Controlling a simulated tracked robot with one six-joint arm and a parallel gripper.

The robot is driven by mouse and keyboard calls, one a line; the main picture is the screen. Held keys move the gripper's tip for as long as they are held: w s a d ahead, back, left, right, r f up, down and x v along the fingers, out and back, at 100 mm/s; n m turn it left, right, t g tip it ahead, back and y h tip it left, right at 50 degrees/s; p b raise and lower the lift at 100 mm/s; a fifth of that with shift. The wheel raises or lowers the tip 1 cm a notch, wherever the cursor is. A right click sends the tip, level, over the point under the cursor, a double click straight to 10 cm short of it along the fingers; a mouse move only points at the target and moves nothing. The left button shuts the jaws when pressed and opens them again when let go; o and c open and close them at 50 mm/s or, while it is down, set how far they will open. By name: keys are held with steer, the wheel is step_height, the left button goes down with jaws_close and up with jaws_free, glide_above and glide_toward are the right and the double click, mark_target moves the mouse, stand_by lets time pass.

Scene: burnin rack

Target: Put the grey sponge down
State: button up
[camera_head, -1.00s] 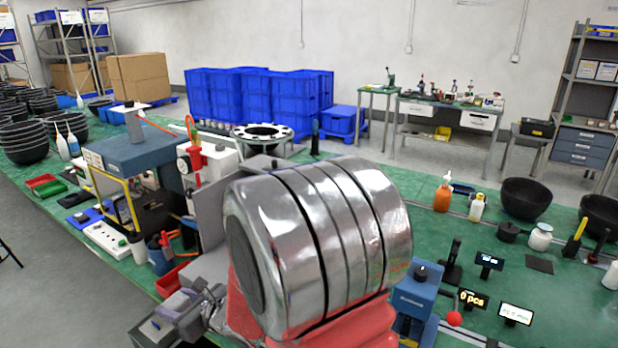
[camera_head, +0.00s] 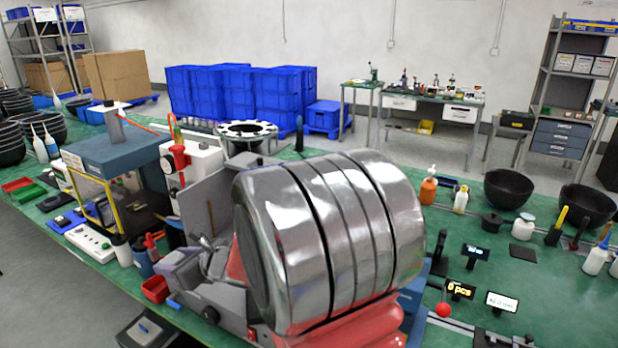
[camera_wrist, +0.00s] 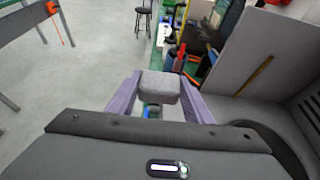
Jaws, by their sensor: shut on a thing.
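The grey sponge (camera_wrist: 158,87) is a small pale-grey block in the wrist view. It sits between the two purple-grey fingers of my gripper (camera_wrist: 157,97), which is shut on it. The sponge is held above the lower surroundings, with part of the green bench and a small blue thing showing below and behind it. In the head view my large shiny arm section fills the middle, and I cannot make out the sponge there.
The green bench (camera_head: 350,150) is crowded on the left with a blue-topped machine (camera_head: 115,150) and a white power strip (camera_head: 88,240). A grey upright panel (camera_wrist: 262,60) stands close right of my gripper. Black bowls (camera_head: 510,188) and small displays stand at right.

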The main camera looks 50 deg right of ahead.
steer(key=w+d+r+m+h, duration=0.1)
steer(key=d+r, duration=0.6)
steer(key=d, duration=0.3)
steer(key=w+d+r, duration=0.1)
steer(key=d+r, duration=0.5)
steer(key=d, duration=0.4)
steer(key=s+d+r+m+h, duration=0.1)
steer(key=s+d+r+h, duration=0.1)
steer(key=s+d+r, duration=0.3)
steer(key=s+d+r+m+h, duration=0.2)
steer(key=s+d+r, duration=0.3)
steer(key=d, duration=0.9)
steer(key=shift+d+r+m, duration=0.2)
steer(key=shift+r+m, duration=0.1)
steer(key=shift+r, duration=0.25)
steer(key=shift+f, duration=3.15)
steer(key=shift+f, duration=1.9)
